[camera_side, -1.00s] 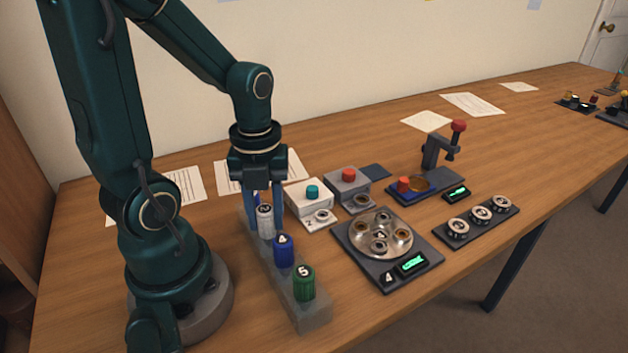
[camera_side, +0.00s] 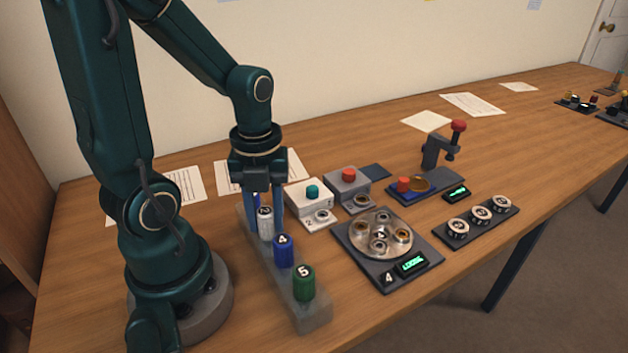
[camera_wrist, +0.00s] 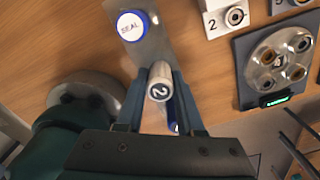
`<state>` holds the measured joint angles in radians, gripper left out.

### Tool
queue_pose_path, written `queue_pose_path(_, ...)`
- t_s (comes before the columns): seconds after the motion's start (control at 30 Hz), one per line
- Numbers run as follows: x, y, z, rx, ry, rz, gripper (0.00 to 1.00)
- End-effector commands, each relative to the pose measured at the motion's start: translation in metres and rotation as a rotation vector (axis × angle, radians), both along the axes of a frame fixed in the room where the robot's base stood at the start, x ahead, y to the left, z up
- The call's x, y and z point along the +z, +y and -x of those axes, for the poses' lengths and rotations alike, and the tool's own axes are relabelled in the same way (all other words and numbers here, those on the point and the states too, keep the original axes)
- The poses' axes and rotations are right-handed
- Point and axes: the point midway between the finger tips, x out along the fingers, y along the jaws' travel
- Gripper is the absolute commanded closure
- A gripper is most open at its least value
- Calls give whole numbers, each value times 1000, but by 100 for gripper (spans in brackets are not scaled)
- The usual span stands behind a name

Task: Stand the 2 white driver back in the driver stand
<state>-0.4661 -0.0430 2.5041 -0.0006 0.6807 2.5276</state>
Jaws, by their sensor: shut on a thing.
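The white driver (camera_side: 266,224), with a 2 on its cap, is upright between the fingers of my gripper (camera_side: 265,227), which is shut on it. It is in line with the grey driver stand (camera_side: 312,318); I cannot tell whether its lower end is fully seated. In the wrist view the white driver (camera_wrist: 160,80) shows between my gripper's fingers (camera_wrist: 159,85), with the stand (camera_wrist: 152,48) beneath it. The blue driver marked 4 (camera_side: 283,250) and the green driver marked 5 (camera_side: 304,283) stand in the same stand.
A blue-ringed driver marked SEAL (camera_wrist: 130,26) is close by in the stand. A round metal lens plate on a dark base (camera_side: 350,240) is to the right, with a lit display (camera_side: 412,263). White (camera_side: 306,197) and grey (camera_side: 345,180) button boxes stand behind.

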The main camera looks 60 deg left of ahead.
Motion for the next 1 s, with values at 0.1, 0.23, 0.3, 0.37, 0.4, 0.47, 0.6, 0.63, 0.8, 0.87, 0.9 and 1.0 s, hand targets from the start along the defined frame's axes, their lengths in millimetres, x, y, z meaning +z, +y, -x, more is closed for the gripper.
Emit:
queue_pose_path(0.1,-2,0,0,0,2,1,100)
queue_pose_path(0.23,-3,0,0,0,1,0,100)
queue_pose_path(0.3,-4,0,0,0,0,1,100)
queue_pose_path(0.37,-4,0,0,0,0,0,100)
queue_pose_path(0.4,-5,0,0,0,0,1,100)
queue_pose_path(0.47,-5,0,0,0,0,0,41)
queue_pose_path(0.6,-5,0,0,0,0,0,29)
queue_pose_path(0.63,-5,0,0,0,0,0,29)
queue_pose_path(0.8,-5,0,0,0,0,0,2)
queue_pose_path(0.87,-5,0,0,0,0,0,0)
queue_pose_path(0.9,-5,0,0,0,0,0,0)
queue_pose_path(1.0,-5,0,0,0,0,0,0)
